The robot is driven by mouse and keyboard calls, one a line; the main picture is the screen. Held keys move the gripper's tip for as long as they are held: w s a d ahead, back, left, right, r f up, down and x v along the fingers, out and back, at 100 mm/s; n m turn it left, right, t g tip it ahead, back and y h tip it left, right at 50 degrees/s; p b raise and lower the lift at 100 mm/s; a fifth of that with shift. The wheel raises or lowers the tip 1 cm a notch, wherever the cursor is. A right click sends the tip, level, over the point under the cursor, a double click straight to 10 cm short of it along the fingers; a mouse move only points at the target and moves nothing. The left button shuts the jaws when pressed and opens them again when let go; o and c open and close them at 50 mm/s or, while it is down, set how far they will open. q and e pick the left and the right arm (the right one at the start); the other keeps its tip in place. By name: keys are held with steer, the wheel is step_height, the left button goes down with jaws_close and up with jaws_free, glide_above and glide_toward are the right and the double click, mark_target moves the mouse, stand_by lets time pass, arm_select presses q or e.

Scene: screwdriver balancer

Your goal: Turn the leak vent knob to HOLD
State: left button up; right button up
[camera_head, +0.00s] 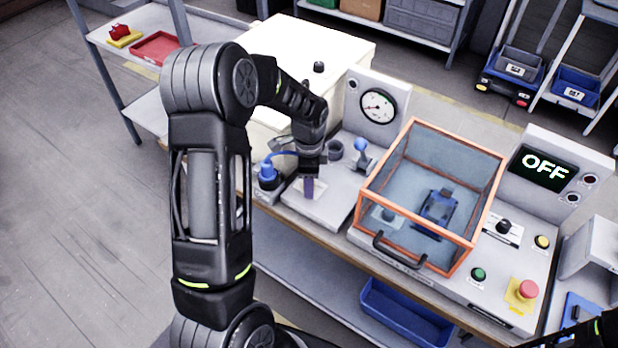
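My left arm reaches in over the bench. Its gripper (308,186) points down over the grey base plate (325,205) left of the orange-framed guard. A narrow purple-grey piece shows at the fingertips; I cannot tell if it is a finger or something held, nor whether the fingers are open. No leak vent knob or HOLD mark is readable; the knob may be hidden by my gripper. A round gauge (377,106) and a blue-topped lever (361,148) stand behind and to the right of the gripper. Only a bit of my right arm shows at the lower right.
The clear guard box (462,256) covers a blue fixture (438,206). Right of it are an OFF display (543,167), a black selector knob (503,226), a green button (478,274) and a red button (528,289). A blue fitting (267,172) stands left of my gripper.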

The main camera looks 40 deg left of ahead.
arm_select(q)
steer(key=shift+c, duration=0.2)
jaws_close()
stand_by(0.3)
